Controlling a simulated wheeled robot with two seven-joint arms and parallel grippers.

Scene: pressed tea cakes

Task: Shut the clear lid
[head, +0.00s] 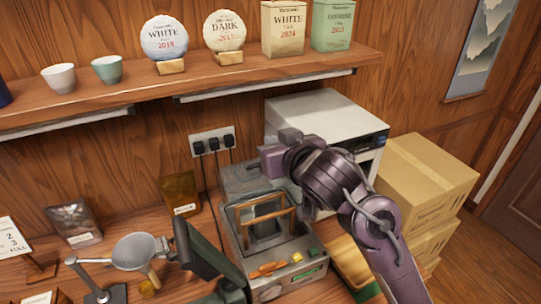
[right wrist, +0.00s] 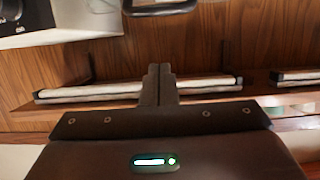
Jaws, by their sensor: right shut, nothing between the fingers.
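A grey machine (head: 232,262) stands on the counter with coloured buttons and orange pieces on its front. An orange-brown frame (head: 268,214) stands up over its dark opening and seems to edge the clear lid, which looks raised. The pane is hard to make out. My right gripper (head: 272,158) is above and behind the machine, in front of the white printer, and appears apart from the frame. In the right wrist view its fingers (right wrist: 160,84) are together with nothing between them.
The white printer (head: 325,112) and cardboard boxes (head: 425,180) stand to the right. A shelf (head: 215,78) with cups and tea packages runs above. Plugged cords (head: 214,142) hang behind.

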